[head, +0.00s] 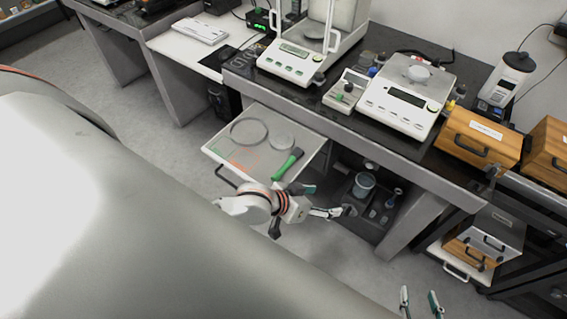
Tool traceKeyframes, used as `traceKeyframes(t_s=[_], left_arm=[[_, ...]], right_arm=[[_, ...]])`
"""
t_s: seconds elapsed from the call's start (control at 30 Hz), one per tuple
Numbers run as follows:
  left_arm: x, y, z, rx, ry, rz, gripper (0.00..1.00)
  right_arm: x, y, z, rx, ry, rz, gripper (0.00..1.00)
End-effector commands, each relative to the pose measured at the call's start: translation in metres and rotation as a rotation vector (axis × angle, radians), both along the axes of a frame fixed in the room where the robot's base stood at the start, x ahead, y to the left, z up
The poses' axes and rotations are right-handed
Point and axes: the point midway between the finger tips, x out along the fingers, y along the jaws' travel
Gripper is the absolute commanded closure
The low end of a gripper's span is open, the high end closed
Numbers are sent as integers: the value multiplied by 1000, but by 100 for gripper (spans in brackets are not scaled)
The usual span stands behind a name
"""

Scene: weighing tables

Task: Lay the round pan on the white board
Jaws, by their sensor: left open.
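Two flat round things lie in the pulled-out white drawer or tray (318,152) under the bench: a larger grey ring-like disc (249,132) and a smaller pale disc (281,142). Either could be the round pan; I cannot tell which. A white board-like surface (178,48) shows on the desk at the upper left, with a flat white device on it. My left gripper (328,200) is open and empty, in front of the tray's right front corner, apart from both discs. My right gripper (421,303) is open and empty at the bottom edge, over the floor.
A green-handled tool (289,164) lies in the tray. Balances (405,97) and wooden drawer boxes (478,140) stand on the dark bench. A dark lower shelf (378,222) holds a grey cup (363,186). The floor before the tray is clear.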

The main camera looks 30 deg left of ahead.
Motion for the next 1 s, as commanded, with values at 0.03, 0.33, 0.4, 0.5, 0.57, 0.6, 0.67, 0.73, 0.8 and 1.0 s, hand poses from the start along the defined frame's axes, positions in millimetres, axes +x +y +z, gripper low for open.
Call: traceKeyframes(t_s=[0.03,0.33,0.4,0.5,0.57,0.6,0.67,0.73,0.8,1.0], left_arm=[[-18,2,-9,9,-26,14,31],[-88,51,-33,218,-176,55,31],[-97,58,-35,252,-190,56,31],[-104,63,-36,278,-199,55,31],[-104,64,-36,282,-202,54,31],[-104,64,-36,283,-202,54,31],[-104,64,-36,283,-202,54,31],[-104,63,-36,282,-202,53,31],[-104,63,-36,282,-201,53,31],[-104,63,-36,281,-201,52,31]], right_arm=[[0,0,0,0,0,0,60],[0,0,0,0,1,0,60],[0,0,-1,0,1,0,60],[0,0,-1,-1,2,0,60],[0,0,-1,-1,2,0,60],[-1,0,-1,-1,2,0,60],[-1,0,-1,-1,2,0,60],[0,0,-1,-1,2,0,60],[-1,0,-1,-1,2,0,60],[0,0,-1,-1,2,0,60]])
